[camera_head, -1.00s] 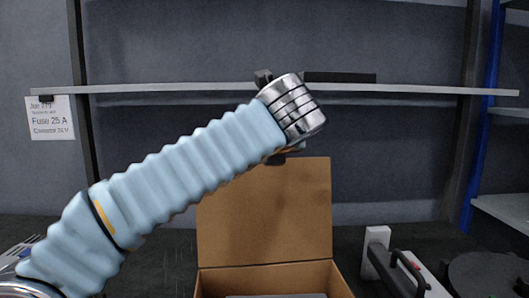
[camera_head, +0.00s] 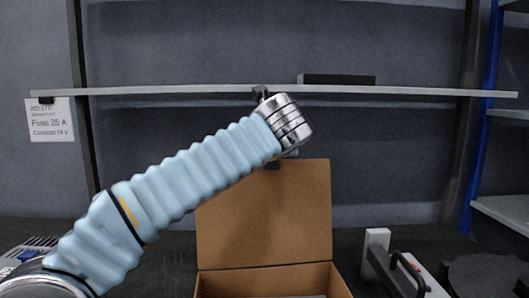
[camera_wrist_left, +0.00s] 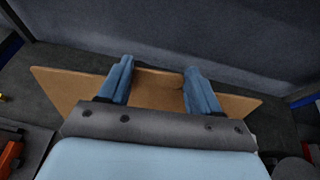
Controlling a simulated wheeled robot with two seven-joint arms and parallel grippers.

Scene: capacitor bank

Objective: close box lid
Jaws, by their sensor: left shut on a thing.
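The brown cardboard box (camera_head: 335,281) stands on the dark table, low in the middle of the head view, with its front cut off. Its lid (camera_head: 268,218) stands upright at the back, so the box is open. My left arm reaches over from the left, and its wrist hides the lid's upper edge in part. In the left wrist view my left gripper (camera_wrist_left: 158,69) has its blue fingers at the lid (camera_wrist_left: 155,94), shut on its edge. The exact contact is partly hidden. My right gripper is not in view.
A dark-handled device (camera_head: 398,268) and a round black object (camera_head: 487,274) are right of the box. A grey shelf bar (camera_head: 180,90) crosses behind my wrist. A blue shelf post (camera_head: 487,120) stands at the right.

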